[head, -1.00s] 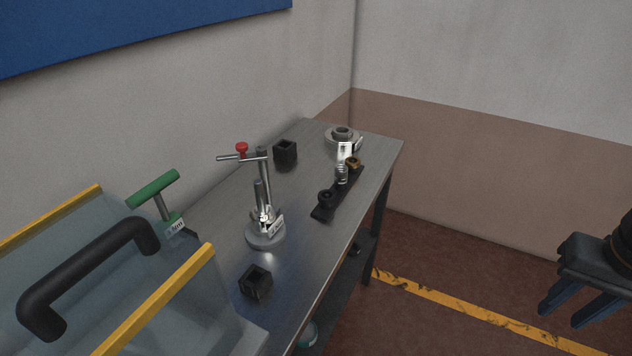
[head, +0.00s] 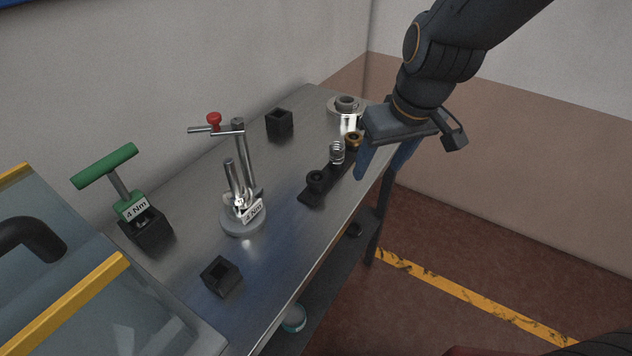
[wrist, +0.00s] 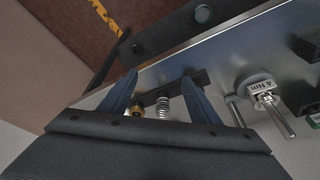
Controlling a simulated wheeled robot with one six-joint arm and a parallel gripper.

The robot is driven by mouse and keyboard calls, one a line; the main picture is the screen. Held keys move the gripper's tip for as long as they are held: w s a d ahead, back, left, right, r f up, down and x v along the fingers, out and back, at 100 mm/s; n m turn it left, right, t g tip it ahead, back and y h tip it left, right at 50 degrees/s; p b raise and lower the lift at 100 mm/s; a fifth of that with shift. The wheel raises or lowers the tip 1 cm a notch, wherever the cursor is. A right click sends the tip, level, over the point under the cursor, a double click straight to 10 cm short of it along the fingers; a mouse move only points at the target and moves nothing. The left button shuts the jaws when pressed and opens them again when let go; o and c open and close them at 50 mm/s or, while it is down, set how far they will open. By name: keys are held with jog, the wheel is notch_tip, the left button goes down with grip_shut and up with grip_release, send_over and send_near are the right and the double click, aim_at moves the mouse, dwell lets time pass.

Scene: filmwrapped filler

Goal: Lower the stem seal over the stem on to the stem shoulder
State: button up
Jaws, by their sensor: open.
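A black ring, which looks like the stem seal (head: 316,178), sits on the near end of a dark strip (head: 306,196). A coil spring (head: 337,153) and a brass part (head: 353,139) stand farther along the strip. A thin upright rod, likely the stem (head: 232,177), rises from a round metal base (head: 243,222) tagged 4 Nm; its shoulder is not clear. In the wrist view, the spring (wrist: 162,106) and brass part (wrist: 137,110) show between my fingers; I cannot make out the seal.
A taller post with a red-knobbed arm (head: 213,121) stands over the base. A green T-handle (head: 105,167), black square holders (head: 221,276) and a flanged metal part (head: 345,103) are on the table (head: 280,270). A clear guard with yellow edges (head: 80,310) stands at left.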

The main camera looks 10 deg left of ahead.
aim_at(317, 177)
jog(key=a+n+y+b, duration=0.1)
jog(key=a+n, duration=0.2)
jog(key=a, duration=0.7)
jog(key=shift+x, duration=3.35)
jog(key=shift+w+a+r, duration=0.15)
jog(key=c, duration=1.1)
